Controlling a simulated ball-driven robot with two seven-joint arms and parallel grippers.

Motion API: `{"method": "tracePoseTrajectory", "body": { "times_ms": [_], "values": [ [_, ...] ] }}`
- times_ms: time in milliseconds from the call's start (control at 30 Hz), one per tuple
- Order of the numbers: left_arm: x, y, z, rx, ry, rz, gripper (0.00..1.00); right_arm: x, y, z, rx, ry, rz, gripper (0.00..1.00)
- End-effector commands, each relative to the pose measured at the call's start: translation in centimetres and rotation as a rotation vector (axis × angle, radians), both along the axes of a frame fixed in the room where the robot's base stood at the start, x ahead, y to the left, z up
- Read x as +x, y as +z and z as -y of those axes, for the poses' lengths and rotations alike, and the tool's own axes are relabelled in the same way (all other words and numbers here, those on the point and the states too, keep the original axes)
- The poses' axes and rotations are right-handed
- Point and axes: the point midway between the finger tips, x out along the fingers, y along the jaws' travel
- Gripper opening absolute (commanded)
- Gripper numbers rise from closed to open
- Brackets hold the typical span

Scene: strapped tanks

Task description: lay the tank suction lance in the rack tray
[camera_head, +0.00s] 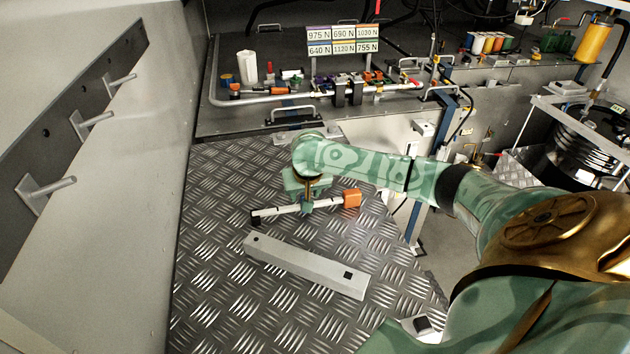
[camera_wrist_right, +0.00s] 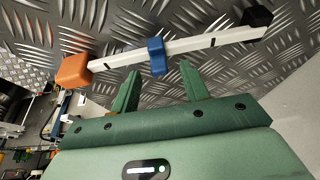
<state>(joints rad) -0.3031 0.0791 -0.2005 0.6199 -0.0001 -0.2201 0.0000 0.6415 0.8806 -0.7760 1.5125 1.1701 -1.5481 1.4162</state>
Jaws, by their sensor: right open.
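The lance (camera_head: 280,212) is a slim white bar with an orange block at one end and a black tip at the other. It lies over the tread-plate floor and also shows in the right wrist view (camera_wrist_right: 215,40), with a blue collar (camera_wrist_right: 157,56) near its middle. My right gripper (camera_head: 307,200) is at the middle of the bar. In the wrist view its two green fingers (camera_wrist_right: 160,86) are apart, with the collar just beyond the gap between their tips. I cannot tell which thing is the rack tray. My left gripper is not in view.
A pale flat bar (camera_head: 305,266) lies on the tread plate (camera_head: 225,290) in front of the lance. Pegs (camera_head: 92,122) stick out of the left wall. A railed bench (camera_head: 222,98) with several fittings stands behind. The floor left of the lance is clear.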

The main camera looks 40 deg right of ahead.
Motion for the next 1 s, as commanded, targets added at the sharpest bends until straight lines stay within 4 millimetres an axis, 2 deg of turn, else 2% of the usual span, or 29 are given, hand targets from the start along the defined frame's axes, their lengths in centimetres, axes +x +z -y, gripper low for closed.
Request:
{"method": "tracePoseTrajectory", "body": {
  "times_ms": [167, 200, 300, 367, 767, 867, 1000],
  "values": [
    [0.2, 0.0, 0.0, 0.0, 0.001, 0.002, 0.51, 0.1, 0.0, 0.0, -0.001, 0.001, 0.001, 0.45],
    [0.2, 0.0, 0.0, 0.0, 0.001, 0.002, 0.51, 0.0, 0.0, 0.0, -0.001, 0.001, 0.001, 0.43],
    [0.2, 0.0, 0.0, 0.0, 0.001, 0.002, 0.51, 0.0, 0.0, 0.0, 0.0, 0.0, 0.001, 0.15],
    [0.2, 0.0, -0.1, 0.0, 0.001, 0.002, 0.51, 0.0, 0.0, 0.0, 0.0, 0.0, 0.001, 0.0],
    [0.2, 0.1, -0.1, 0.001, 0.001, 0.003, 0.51, 0.1, 0.4, 0.0, 0.001, 0.0, 0.003, 0.0],
    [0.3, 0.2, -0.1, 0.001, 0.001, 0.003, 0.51, 0.1, 1.3, 0.0, 0.001, 0.0, 0.004, 0.0],
    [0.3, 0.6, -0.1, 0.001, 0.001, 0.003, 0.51, 0.1, 3.7, 0.1, 0.001, -0.001, 0.006, 0.0]
  ]
}}
